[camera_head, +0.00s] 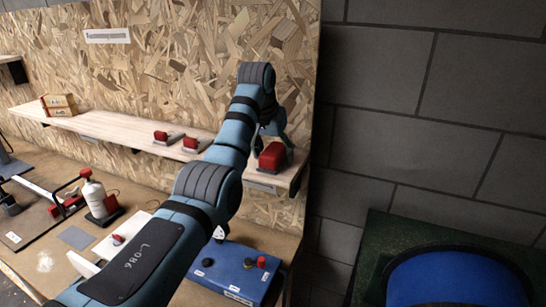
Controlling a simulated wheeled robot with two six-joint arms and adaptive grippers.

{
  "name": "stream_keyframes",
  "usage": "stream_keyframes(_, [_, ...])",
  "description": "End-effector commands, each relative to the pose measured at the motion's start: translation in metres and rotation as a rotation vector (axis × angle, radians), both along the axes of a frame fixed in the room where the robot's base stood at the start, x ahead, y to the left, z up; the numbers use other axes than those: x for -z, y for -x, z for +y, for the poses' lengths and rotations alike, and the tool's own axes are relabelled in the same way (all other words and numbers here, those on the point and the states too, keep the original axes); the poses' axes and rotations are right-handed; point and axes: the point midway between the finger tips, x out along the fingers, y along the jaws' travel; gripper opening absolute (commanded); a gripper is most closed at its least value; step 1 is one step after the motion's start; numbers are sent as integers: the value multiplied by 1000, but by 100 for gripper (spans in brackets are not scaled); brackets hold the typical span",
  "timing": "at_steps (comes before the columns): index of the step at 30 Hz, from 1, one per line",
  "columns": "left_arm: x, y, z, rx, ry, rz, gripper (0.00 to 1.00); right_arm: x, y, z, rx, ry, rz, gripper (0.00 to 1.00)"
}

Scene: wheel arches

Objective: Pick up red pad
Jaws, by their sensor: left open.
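A red pad (272,156) sits at the right end of the wooden shelf (112,126). My left arm reaches across the picture from the lower left. My left gripper (268,138) is at the right end of the shelf, just above and behind the red pad. It is open, partly hidden by my own wrist; I cannot tell whether it touches the pad. My right gripper is not in view.
A blue box with knobs (232,270) stands on the workbench below the shelf. A white bottle with a red cap (95,196) stands at the left. Small boxes (59,105) sit on the shelf's left. A blue rounded object (455,280) is at the lower right.

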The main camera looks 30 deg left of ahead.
Motion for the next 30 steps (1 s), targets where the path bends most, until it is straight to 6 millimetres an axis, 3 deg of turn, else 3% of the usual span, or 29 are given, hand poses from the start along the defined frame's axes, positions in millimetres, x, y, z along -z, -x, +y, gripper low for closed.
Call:
stream_keyframes(13, [3, 0, 0, 0, 0, 0, 64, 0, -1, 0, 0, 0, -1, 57])
stream_keyframes(22, [3, 0, 0, 0, 0, 0, 16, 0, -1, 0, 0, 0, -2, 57])
stream_keyframes(30, [2, 0, 0, 0, 0, 0, 14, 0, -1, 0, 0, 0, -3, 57])
